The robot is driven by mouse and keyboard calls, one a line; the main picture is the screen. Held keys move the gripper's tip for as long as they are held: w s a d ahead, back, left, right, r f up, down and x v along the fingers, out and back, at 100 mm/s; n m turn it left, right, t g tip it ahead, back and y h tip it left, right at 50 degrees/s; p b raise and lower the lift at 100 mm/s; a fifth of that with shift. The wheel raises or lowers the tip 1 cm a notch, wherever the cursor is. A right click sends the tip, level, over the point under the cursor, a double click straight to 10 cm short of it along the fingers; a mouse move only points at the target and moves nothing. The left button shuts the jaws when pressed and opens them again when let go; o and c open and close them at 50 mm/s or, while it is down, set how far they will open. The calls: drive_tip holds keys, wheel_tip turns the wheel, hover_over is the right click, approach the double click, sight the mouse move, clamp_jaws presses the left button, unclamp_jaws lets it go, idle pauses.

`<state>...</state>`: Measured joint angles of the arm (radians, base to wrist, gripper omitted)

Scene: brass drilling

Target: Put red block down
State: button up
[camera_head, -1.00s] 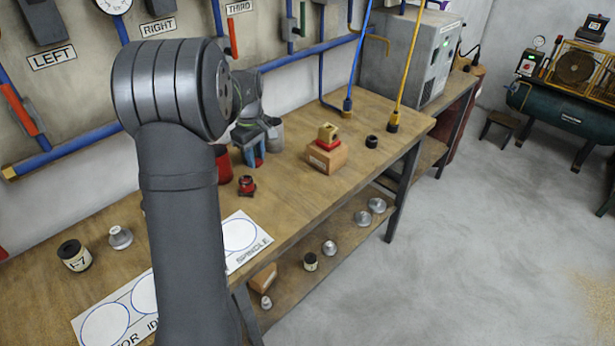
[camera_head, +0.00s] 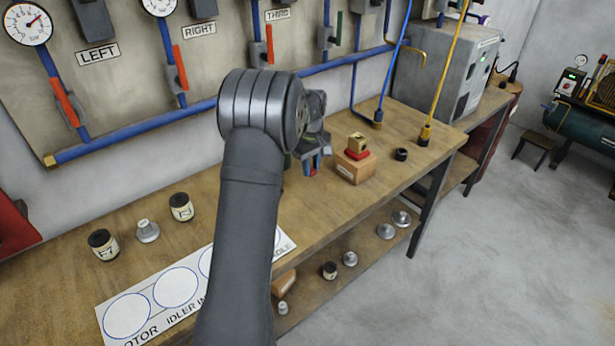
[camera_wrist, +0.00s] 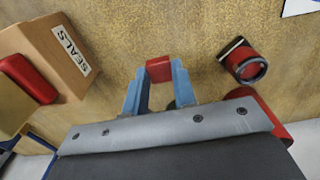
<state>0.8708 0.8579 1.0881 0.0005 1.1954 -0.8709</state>
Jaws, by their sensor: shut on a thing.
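My gripper (camera_head: 313,164) is low over the bench (camera_head: 285,222), just left of the cardboard box. In the wrist view its two blue fingers (camera_wrist: 159,82) are shut on the red block (camera_wrist: 159,68), which sits between the fingertips. The speckled bench top lies behind the block, and I cannot tell whether the block touches it. In the head view my arm and fingers hide most of the block.
A cardboard box marked SEALS (camera_wrist: 62,55) carries a red and brass piece (camera_head: 357,147). A red, dark-ringed part (camera_wrist: 245,64) and a red cylinder (camera_wrist: 262,112) are right of the fingers. A black ring (camera_head: 401,154) lies beyond the box.

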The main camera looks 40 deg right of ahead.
sight(306, 184)
drive_tip(key=shift+w+a+f, duration=0.2)
drive_tip(key=shift+w+f, duration=0.55)
drive_tip(key=shift+w, duration=0.3)
drive_tip(key=shift+f, duration=1.85)
drive_tip(key=shift+f, duration=0.2)
drive_tip(key=o, duration=1)
drive_tip(key=shift+r, duration=0.1)
wheel_tip(306, 184, up, 12)
drive_tip(key=shift+r, duration=0.1)
